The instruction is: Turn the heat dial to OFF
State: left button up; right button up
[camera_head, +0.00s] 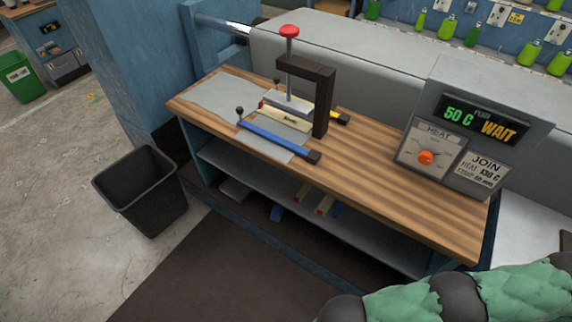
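The heat dial (426,158) is an orange-red knob on a pale plate marked HEAT, on the front of a grey control box (490,85) at the right end of the wooden bench. Its pointer setting is too small to tell. The box's display (481,119) reads 50 C in green and WAIT in orange. A label (483,172) beside the dial reads JOIN, HEAT 130 C. Part of my arm in green covering shows at the bottom right, apart from the dial. Neither gripper is in view.
A press with a red knob (289,31) and dark frame (321,75) stands on the wooden bench (390,200), with blue and yellow bars by it. A black bin (140,190) stands on the floor at left. The bench top before the dial is clear.

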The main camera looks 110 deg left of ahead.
aim_at(425, 158)
jog(key=u, duration=2.2)
jog(key=k+j+u, duration=0.65)
jog(key=u, duration=0.15)
